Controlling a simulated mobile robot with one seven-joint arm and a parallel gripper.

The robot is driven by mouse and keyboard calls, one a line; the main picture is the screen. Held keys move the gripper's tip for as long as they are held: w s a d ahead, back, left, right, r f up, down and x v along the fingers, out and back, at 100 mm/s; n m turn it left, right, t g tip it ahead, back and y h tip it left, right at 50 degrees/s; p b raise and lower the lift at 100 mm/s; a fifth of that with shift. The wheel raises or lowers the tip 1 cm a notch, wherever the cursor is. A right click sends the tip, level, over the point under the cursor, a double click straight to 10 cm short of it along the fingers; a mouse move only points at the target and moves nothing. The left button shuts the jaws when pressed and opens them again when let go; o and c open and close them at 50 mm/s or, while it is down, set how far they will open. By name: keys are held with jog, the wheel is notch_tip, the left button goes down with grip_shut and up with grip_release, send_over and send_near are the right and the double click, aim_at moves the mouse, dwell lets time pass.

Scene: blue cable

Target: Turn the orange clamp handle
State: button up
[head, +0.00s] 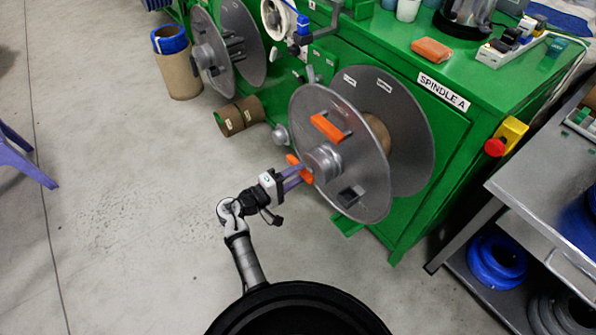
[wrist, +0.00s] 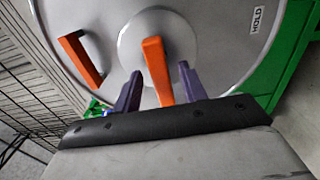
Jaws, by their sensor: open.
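The orange clamp handle (wrist: 156,68) is a bar at the grey hub of the front reel disc, nearly upright in the wrist view. It also shows in the head view (head: 294,161), partly hidden by my gripper. My gripper (head: 303,173) has two purple fingers and reaches in at the hub. In the wrist view my gripper (wrist: 160,70) is open, with one finger on each side of the handle. Gaps show between the fingers and the handle at the tips. The lower end of the handle is hidden behind the black gripper edge.
A second orange handle (head: 328,127), U-shaped, sits on the front disc (head: 365,190). A green cabinet (head: 425,150) marked SPINDLE A stands behind, with a red button (head: 494,147) at its right. A metal cart (head: 535,205) stands right.

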jog(key=shift+w+d, duration=0.25)
jog(key=shift+d, duration=0.15)
grip_shut()
